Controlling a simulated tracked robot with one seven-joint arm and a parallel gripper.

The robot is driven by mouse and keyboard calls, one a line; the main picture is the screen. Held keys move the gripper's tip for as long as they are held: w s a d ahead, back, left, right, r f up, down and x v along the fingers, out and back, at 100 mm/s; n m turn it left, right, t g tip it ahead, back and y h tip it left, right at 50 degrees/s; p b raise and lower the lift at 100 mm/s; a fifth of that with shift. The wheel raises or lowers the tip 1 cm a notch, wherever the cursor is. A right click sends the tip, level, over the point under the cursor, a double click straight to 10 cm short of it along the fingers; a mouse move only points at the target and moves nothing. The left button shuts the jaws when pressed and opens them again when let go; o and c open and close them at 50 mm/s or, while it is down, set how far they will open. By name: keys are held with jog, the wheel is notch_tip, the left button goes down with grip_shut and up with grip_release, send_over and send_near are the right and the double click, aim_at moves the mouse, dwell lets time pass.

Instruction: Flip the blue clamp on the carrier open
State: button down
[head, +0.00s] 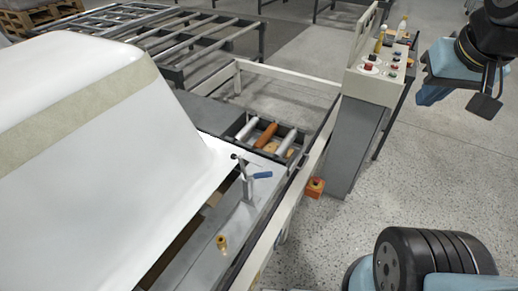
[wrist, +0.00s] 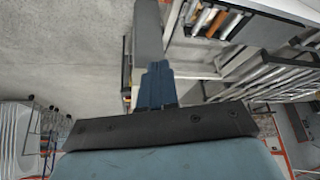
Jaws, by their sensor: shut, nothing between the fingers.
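The clamp (head: 249,187) stands on the grey carrier (head: 219,251) at the right edge of the white shell. Its blue handle (head: 262,175) lies nearly flat and points right. A dark-tipped arm of the clamp reaches up and left over the shell's corner. I cannot tell whether it touches the shell. My gripper (head: 486,104) is at the upper right of the head view, well apart from the clamp. In the wrist view its fingers (wrist: 149,18) are together and empty. I cannot make out the clamp in the wrist view.
A big white bathtub shell (head: 120,140) fills the left. A pale rail (head: 283,215) runs along the carrier's right side. A control box (head: 379,80) with buttons stands on a grey post between the clamp and my gripper. Open speckled floor (head: 430,165) lies at the right.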

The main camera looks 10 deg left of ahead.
jog(key=shift+a, duration=0.2)
jog(key=w+a+f+n+g, duration=0.2)
jog(key=w+a+f+n, duration=0.4)
jog(key=a, duration=0.5)
jog(key=w+a+f+n+g, duration=0.2)
jog(key=w+a+f+n, duration=0.2)
jog(key=w+a+f, duration=0.55)
jog(key=s+a+f+n+g, duration=0.2)
jog(key=a+f+n, duration=0.25)
jog(key=a, duration=0.65)
jog(key=shift+m, duration=0.45)
jog(key=f, duration=0.4)
jog(key=s+f, duration=0.1)
jog(key=f, duration=0.3)
jog(key=s+f, duration=0.1)
jog(key=f, duration=0.3)
jog(key=shift+d+f, duration=0.35)
jog(key=shift+d, duration=0.05)
jog(key=shift+s+d+f, duration=0.25)
jog(key=shift+d+f, duration=0.15)
jog(key=shift+f, duration=0.2)
